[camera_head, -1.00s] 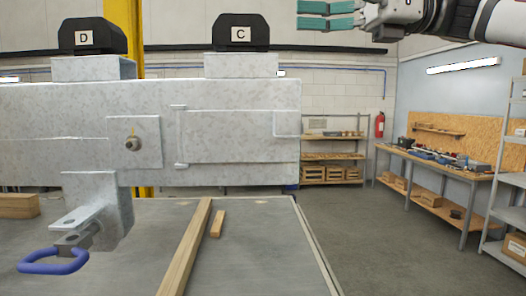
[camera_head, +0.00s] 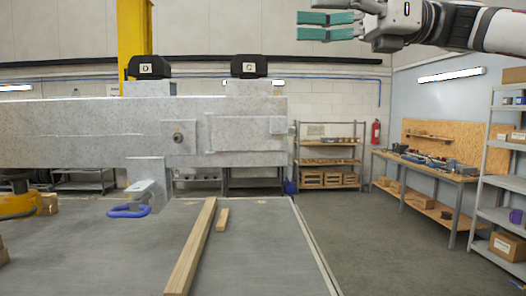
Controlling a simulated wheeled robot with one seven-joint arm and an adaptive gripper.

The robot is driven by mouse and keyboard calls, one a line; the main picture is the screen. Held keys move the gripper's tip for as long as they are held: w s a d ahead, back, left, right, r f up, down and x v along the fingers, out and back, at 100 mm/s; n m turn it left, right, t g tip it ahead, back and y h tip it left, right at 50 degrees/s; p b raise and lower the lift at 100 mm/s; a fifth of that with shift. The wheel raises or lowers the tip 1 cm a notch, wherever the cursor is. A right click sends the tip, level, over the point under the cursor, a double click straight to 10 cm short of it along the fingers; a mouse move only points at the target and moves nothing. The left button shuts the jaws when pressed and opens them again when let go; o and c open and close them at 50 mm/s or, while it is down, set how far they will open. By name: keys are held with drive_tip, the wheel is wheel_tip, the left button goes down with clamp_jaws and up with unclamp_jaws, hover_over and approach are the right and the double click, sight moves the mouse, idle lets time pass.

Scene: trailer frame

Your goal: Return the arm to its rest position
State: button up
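My gripper (camera_head: 329,26) is at the upper right of the head view, at the end of my raised arm. Its two teal fingers point left, parallel, with a narrow gap between them and nothing seen in it. From this side I cannot tell how far it is open. It is in front of the back wall in the picture, above and to the right of the black block marked C, and touches nothing that I can see.
A grey metal beam (camera_head: 70,128) crosses the left half, with black blocks marked D (camera_head: 149,66) and C (camera_head: 248,66) on top. A grey table (camera_head: 260,265) holds a long timber (camera_head: 192,246). A shelf rack (camera_head: 497,215) stands right. The floor between is clear.

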drive_tip(key=w+a+f+n+h+b, duration=0.1)
drive_tip(key=w+a+f+h, duration=0.2)
drive_tip(key=a+f, duration=0.45)
drive_tip(key=w+a+f+n+h, duration=0.15)
drive_tip(key=a+f, duration=0.25)
drive_tip(key=f, duration=0.7)
wheel_tip(320, 180, down, 16)
drive_tip(key=a+f+n+t+h+b, duration=0.1)
drive_tip(key=n+h+b, duration=0.1)
drive_tip(key=h, duration=0.4)
drive_tip(key=s+d+f+n+t+h+b, duration=0.1)
drive_tip(key=s+d+f+n+t+h, duration=0.1)
drive_tip(key=s+d+f+n, duration=0.2)
drive_tip(key=s+d+f+n+t+h+b, duration=0.1)
drive_tip(key=s+d+f+n+h+b, duration=0.1)
drive_tip(key=d, duration=0.9)
drive_tip(key=s+d+f+n+t+h+b, duration=0.1)
drive_tip(key=s+d+f+n+t+h, duration=0.1)
drive_tip(key=s+d+f+n, duration=0.4)
drive_tip(key=shift+d+f+n+t+h, duration=0.4)
drive_tip(key=shift+d+h, duration=0.35)
drive_tip(key=shift+d, duration=0.5)
